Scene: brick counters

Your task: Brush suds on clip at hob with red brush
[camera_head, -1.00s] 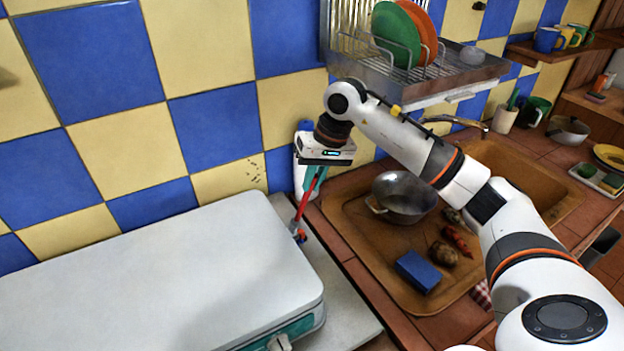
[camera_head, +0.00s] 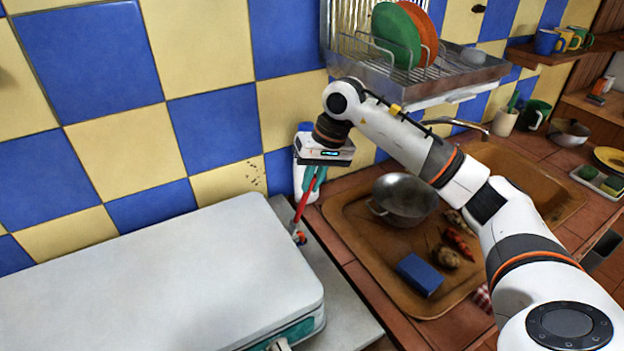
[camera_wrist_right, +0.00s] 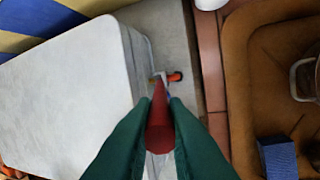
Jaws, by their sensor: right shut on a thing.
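My right gripper (camera_head: 311,180) is shut on the red brush (camera_head: 302,208), between its teal fingers. The brush slants down with its head beside the right edge of the white-lidded hob (camera_head: 190,270). In the right wrist view the red handle (camera_wrist_right: 160,122) points at a short orange piece (camera_wrist_right: 174,77) with a pale fitting, in the gap beside the hob. This looks like the hose and clip. The brush tip overlaps it, and I cannot tell whether they touch. Suds cannot be made out. My left gripper is not in view.
A white bottle (camera_head: 301,160) stands behind the gripper. To the right, a brown sink tray (camera_head: 345,228) holds a metal pan (camera_head: 405,198), a blue sponge (camera_head: 420,274) and some vegetables. A dish rack (camera_head: 450,78) hangs above. The hob lid is bare.

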